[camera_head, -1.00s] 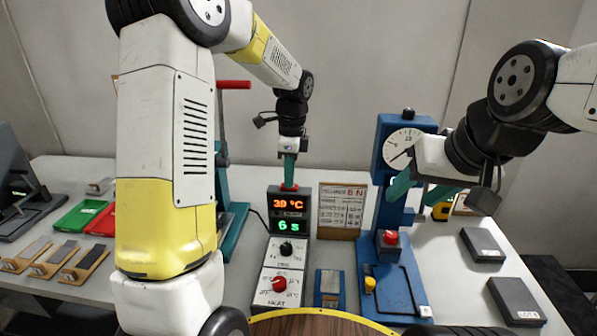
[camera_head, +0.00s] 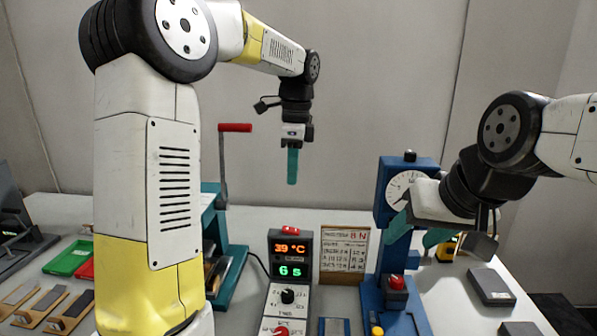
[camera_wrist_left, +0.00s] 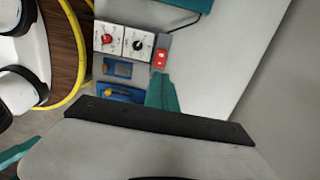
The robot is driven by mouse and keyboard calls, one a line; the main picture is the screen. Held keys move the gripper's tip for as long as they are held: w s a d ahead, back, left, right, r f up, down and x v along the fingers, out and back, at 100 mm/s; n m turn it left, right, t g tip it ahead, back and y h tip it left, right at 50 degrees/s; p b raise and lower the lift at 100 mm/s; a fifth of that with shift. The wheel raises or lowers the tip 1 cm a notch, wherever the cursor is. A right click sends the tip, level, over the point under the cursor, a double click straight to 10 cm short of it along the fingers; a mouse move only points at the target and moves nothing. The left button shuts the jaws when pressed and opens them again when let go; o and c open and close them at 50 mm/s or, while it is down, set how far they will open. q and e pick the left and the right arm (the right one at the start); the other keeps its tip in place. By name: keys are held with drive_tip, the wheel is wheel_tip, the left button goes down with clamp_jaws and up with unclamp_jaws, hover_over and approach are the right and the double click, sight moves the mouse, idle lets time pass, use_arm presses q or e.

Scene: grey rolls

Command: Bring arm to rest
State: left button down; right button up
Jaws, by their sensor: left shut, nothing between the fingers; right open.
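My left gripper (camera_head: 292,166) hangs pointing down with its teal fingers together and empty. It is in the air above the black box with the display (camera_head: 290,256), clear of the red button (camera_head: 291,230) on top of that box. In the left wrist view the teal fingers (camera_wrist_left: 162,92) show closed, with the red button (camera_wrist_left: 160,57) beyond them. My right gripper (camera_head: 418,228) is at the right, its teal fingers spread apart, in front of the blue stand with the dial (camera_head: 405,188). I see nothing between its fingers.
The display reads 39 °C and 6 s. A notice board (camera_head: 345,250) stands beside it. A teal press with a red handle (camera_head: 235,128) stands behind my left arm. Green tray (camera_head: 68,258) and grey blocks (camera_head: 490,287) lie on the table. Air around the left gripper is free.

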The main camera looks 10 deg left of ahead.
use_arm(q)
drive_tip(key=shift+r, duration=0.25)
